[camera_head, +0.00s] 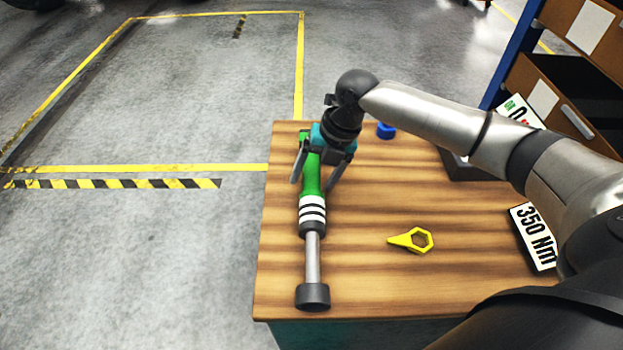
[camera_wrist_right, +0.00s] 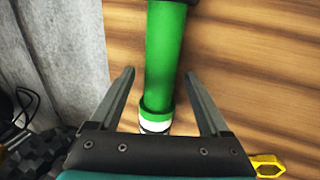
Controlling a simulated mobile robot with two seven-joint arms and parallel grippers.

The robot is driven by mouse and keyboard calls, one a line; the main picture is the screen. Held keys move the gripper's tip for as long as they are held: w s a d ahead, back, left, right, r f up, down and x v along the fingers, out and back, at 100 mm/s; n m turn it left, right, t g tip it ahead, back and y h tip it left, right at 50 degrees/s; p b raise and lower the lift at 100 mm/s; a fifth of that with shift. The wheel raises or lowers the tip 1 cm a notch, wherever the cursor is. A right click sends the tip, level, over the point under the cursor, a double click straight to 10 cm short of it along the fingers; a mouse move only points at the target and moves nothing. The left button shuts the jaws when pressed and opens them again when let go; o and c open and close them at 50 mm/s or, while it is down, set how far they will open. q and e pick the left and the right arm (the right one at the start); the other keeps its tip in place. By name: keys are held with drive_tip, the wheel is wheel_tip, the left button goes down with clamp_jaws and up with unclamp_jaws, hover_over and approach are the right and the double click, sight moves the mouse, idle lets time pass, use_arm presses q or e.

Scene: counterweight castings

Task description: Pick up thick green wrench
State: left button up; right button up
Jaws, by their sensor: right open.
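The thick green wrench (camera_head: 312,180) lies along the left side of the wooden table. It has a green handle, black and white bands, a grey shaft and a dark round head towards the near edge. My right gripper (camera_head: 313,183) is open over the green handle, with one finger on each side. In the right wrist view the handle (camera_wrist_right: 162,62) runs between the two open fingers (camera_wrist_right: 158,75), with a gap on both sides. I cannot tell how far above the handle the fingers are. My left gripper is not in view.
A yellow ring-shaped piece (camera_head: 420,240) lies on the table (camera_head: 370,280) right of the wrench. A blue piece (camera_head: 386,131) is at the back. A "350 Nm" sign (camera_head: 535,237) and a shelf with brown bins (camera_head: 553,97) stand at the right. Floor is open left.

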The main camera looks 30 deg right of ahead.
clamp_jaws()
idle(0.6)
drive_tip(key=shift+w+r, duration=0.1)
drive_tip(key=shift+r, duration=0.1)
